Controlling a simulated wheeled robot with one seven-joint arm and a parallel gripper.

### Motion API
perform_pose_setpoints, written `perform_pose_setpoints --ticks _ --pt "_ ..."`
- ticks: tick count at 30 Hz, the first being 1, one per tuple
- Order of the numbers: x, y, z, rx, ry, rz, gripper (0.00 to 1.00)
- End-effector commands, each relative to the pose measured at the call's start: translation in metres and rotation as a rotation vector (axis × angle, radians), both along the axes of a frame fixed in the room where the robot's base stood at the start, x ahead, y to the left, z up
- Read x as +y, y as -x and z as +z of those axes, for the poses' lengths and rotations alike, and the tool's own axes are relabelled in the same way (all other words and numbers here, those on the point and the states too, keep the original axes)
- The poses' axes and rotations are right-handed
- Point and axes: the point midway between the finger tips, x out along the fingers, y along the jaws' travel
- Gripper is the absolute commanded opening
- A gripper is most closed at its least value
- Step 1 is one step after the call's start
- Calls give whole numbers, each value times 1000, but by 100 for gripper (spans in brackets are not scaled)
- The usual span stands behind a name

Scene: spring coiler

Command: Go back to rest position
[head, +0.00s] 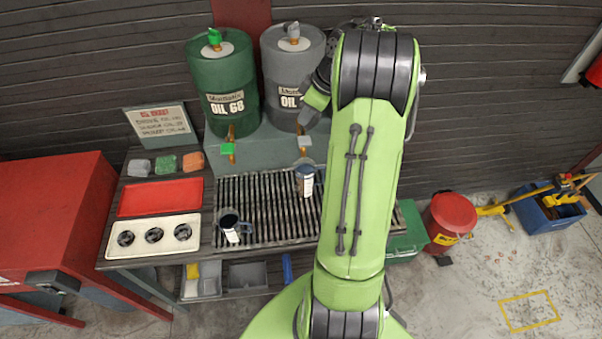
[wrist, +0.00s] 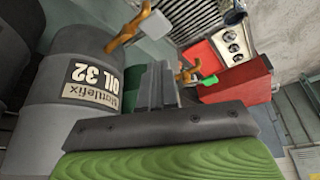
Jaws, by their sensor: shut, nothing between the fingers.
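My gripper (wrist: 157,88) shows in the wrist view with its dark fingers together and nothing between them. It is near the grey drum labelled OIL 32 (wrist: 75,95), which stands to its left in that view. In the head view my green arm rises across the right of the bench, and its bent end reaches toward the grey drum (head: 288,75). The arm hides part of that drum's right side and the bench behind it. The fingers are hard to make out in the head view.
A green OIL 68 drum (head: 222,85) stands left of the grey one. Open floor lies at right.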

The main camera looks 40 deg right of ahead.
Motion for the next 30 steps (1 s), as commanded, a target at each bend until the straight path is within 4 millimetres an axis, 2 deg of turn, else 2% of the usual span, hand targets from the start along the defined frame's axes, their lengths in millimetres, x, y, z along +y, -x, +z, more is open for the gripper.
perform_pose_setpoints --ticks 7,9,11,14,15,18,20,22,24,27,30 --pt "0 0 -1 0 0 0 0" --pt "6 -1 4 -1 3 -2 0" --pt "25 -3 16 -2 9 -15 0" --pt "82 2 49 -1 21 -66 0" --pt "110 10 61 0 24 -96 0" --pt "171 41 82 -5 28 -172 0" --pt "202 67 89 -15 27 -218 0" --pt "231 100 91 -32 23 -272 0" --pt "250 134 86 -49 13 -325 0" --pt "261 172 75 -73 -4 -391 0" --pt "264 192 66 -87 -16 -432 0"
